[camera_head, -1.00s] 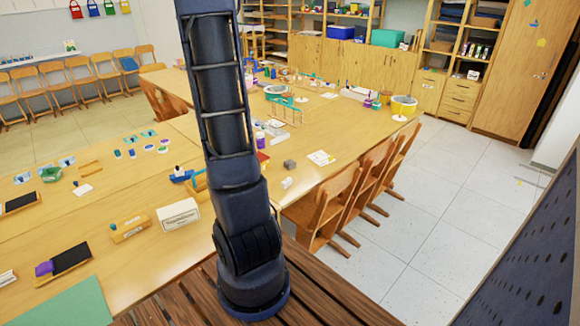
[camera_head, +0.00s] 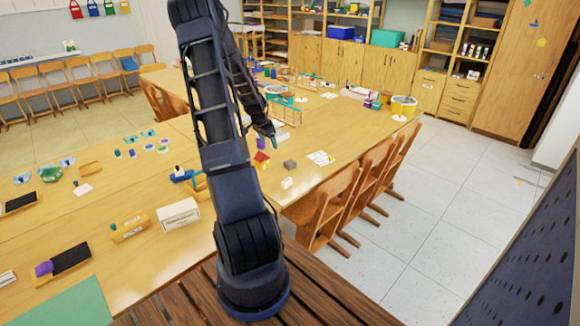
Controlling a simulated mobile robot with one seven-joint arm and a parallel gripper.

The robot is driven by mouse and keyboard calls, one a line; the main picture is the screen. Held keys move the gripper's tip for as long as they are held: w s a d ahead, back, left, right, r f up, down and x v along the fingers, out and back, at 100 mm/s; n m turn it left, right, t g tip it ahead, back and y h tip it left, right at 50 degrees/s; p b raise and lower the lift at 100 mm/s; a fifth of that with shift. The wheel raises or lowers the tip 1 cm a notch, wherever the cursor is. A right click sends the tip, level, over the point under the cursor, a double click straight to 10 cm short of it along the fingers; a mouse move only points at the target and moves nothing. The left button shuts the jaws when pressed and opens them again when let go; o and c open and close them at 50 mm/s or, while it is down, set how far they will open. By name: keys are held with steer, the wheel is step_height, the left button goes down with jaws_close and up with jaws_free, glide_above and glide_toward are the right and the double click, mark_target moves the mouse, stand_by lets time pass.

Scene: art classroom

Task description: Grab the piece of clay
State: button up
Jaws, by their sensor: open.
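A small grey block (camera_head: 290,164), which looks like the piece of clay, lies on the wooden table near its right edge, behind the chairs. My gripper (camera_head: 272,140) hangs over the table, up and to the left of the grey block and apart from it. Its jaws look small and dark here, with a teal tip; they are open, and I see nothing held between them. My arm hides part of the table to the left of the block.
A small white block (camera_head: 287,183), a red piece (camera_head: 262,157) and a white card (camera_head: 321,158) lie around the grey block. Wooden chairs (camera_head: 328,203) line the table's right edge. A white box (camera_head: 178,214) stands left of my arm. The floor at right is clear.

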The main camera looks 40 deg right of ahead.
steer(key=m, duration=0.2)
glide_toward(289, 162)
steer(key=shift+g+h, duration=0.4)
steer(key=shift+g, duration=0.1)
steer(key=shift+w+a+x, duration=0.1)
steer(key=shift+a+x, duration=0.05)
steer(key=shift+x, duration=1.5)
steer(key=shift+w+a+x, duration=0.1)
steer(key=shift+x, duration=1.5)
steer(key=shift+w+a+x, duration=0.15)
steer(key=shift+x, duration=1.5)
steer(key=shift+s+f, duration=0.1)
steer(key=shift+f, duration=0.1)
steer(key=c, duration=1.2)
